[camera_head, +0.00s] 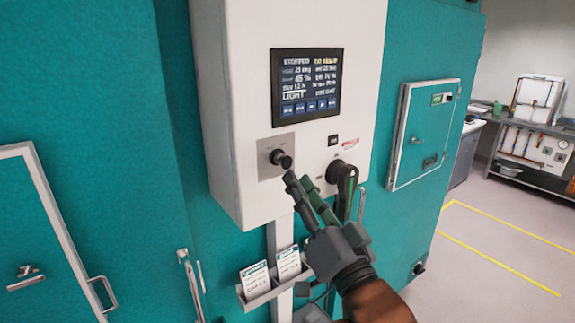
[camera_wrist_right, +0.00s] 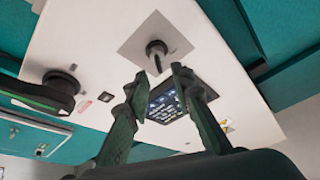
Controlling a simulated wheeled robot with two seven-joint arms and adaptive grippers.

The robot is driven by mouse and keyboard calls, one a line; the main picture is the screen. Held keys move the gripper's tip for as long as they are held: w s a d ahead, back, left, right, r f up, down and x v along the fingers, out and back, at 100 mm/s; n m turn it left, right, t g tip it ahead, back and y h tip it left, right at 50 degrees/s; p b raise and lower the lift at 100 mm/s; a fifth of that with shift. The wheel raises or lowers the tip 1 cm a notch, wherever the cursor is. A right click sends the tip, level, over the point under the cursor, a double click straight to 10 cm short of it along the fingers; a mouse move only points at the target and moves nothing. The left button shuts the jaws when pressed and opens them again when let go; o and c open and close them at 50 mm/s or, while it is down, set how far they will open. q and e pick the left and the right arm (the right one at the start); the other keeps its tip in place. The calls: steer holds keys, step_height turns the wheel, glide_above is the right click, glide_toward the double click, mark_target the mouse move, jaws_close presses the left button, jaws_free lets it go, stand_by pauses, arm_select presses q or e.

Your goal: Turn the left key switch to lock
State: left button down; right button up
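The left key switch (camera_head: 280,159) is a dark round knob on a square metal plate, below the screen on the white control box. In the right wrist view the key switch (camera_wrist_right: 156,54) stands out from its plate, just beyond and between the fingertips. My right gripper (camera_head: 298,181) is just below and to the right of the switch in the head view. In the wrist view the right gripper (camera_wrist_right: 159,72) has its two fingers apart with nothing between them. It appears not to touch the switch. My left gripper is not in view.
A black rotary handle (camera_head: 343,174) sits right of the switch, close to my right gripper. The lit screen (camera_head: 306,85) is above. A card holder (camera_head: 262,295) hangs below the box. Teal chamber doors with handles flank it; open floor lies to the right.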

mark_target(287, 160)
steer(key=x, duration=0.6)
steer(key=shift+w+a, duration=0.15)
steer(key=shift+w, duration=0.25)
steer(key=shift+c, duration=0.2)
jaws_close()
